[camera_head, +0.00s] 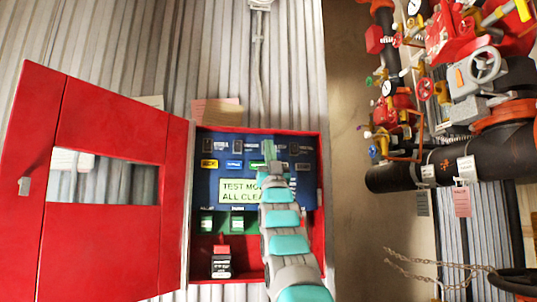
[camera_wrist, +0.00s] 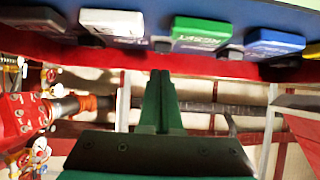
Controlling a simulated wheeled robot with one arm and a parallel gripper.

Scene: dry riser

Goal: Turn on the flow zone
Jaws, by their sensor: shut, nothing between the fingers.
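The red alarm cabinet (camera_head: 321,215) stands open on the corrugated wall in the head view. Its blue panel (camera_head: 206,186) carries small dark switches along the top, a row of coloured buttons, and a lit display (camera_head: 230,190) with "TEST MO…" and "ALL CLEA…" readable. My arm covers the display's right end and part of the panel. My gripper (camera_head: 269,150) is at the upper middle of the panel, shut and empty. In the wrist view its dark green fingers (camera_wrist: 160,78) point toward a green button (camera_wrist: 202,34) reading "RESET", apart from it. I cannot read which switch is the flow zone.
The cabinet's red door (camera_head: 103,245) is swung open to the left. A black box (camera_head: 221,262) sits in the cabinet bottom. Red valves and a black pipe (camera_head: 400,177) fill the right side. A white button (camera_wrist: 112,23) and a blue button (camera_wrist: 274,42) flank the green one.

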